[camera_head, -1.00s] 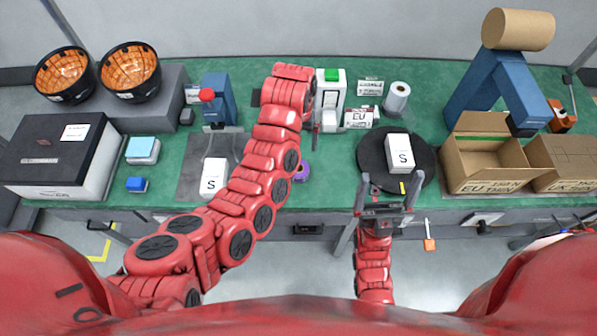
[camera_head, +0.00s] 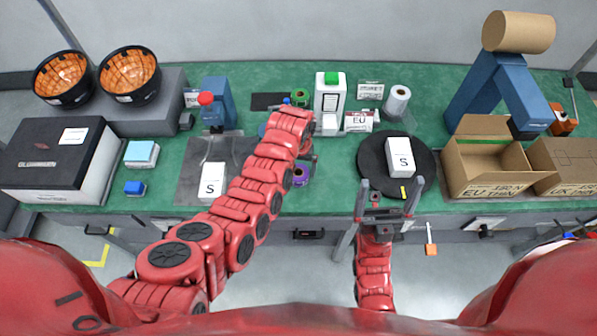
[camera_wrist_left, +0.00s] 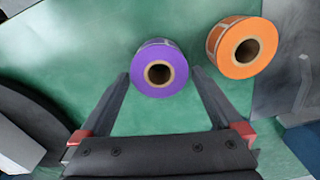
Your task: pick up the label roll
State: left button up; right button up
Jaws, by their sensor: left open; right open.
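A purple label roll (camera_wrist_left: 160,75) stands on the green bench top in the left wrist view, its core hole facing the camera. It shows partly in the head view (camera_head: 302,175), beside my left arm. My left gripper (camera_wrist_left: 161,73) is open, with its fingertips on either side of the purple roll's image; I cannot tell whether they touch it. An orange label roll (camera_wrist_left: 242,48) is just right of it in the left wrist view; my arm hides it in the head view. My right gripper (camera_head: 389,190) is open and empty at the bench's front edge.
A round black turntable (camera_head: 426,160) holds a white S box (camera_head: 399,156). A grey mat (camera_head: 190,165) holds another S box (camera_head: 212,181). Behind stand a white device with a green top (camera_head: 329,100) and a white roll (camera_head: 397,100). Open cartons (camera_head: 485,165) are at right.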

pick_arm(q)
jog(key=shift+f, duration=0.7)
jog(key=c, duration=1.2)
jog(key=shift+r, duration=0.2)
